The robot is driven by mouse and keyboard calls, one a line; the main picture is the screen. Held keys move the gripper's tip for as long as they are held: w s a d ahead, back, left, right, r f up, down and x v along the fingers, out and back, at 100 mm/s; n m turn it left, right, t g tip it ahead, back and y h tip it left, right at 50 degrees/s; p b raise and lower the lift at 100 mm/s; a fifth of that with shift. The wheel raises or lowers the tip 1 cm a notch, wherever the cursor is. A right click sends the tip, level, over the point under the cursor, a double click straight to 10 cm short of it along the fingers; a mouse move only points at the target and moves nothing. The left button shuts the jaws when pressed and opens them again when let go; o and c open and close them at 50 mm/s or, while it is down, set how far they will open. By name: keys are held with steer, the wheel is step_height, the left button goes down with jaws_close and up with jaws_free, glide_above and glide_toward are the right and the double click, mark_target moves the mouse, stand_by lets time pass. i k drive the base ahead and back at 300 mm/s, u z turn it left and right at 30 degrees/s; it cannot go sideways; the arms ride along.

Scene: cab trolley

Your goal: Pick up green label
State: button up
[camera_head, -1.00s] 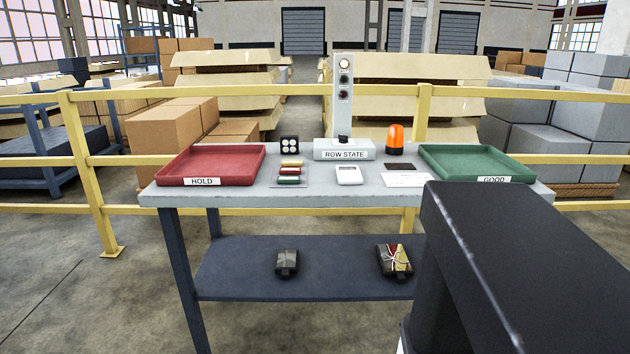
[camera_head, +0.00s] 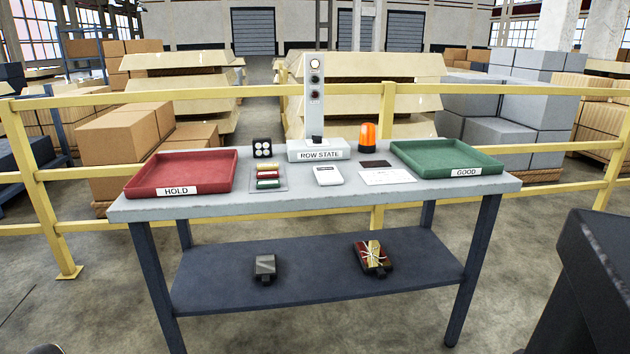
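On the table top (camera_head: 210,206), a small flat holder (camera_head: 282,185) carries three small coloured pieces in a column. The nearest piece is green (camera_head: 267,184) and looks like the green label. A red piece (camera_head: 267,175) lies behind it, and a tan piece (camera_head: 268,167) is at the back. They are too small to show whether they are rolls or strips. My gripper is not in view; only a dark part of my arm shows at the lower right, apart from the table.
A red HOLD tray (camera_head: 131,190) stands left and a green GOOD tray (camera_head: 484,160) right. A ROW STATE post (camera_head: 314,152), an orange beacon (camera_head: 368,137) and a white device (camera_head: 328,175) stand between. Two dark devices lie on the lower shelf (camera_head: 315,283). A yellow rail (camera_head: 230,93) runs behind.

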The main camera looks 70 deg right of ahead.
mark_target(266, 184)
steer(key=z, duration=0.15)
steer(key=i, duration=1)
steer(key=z, duration=0.05)
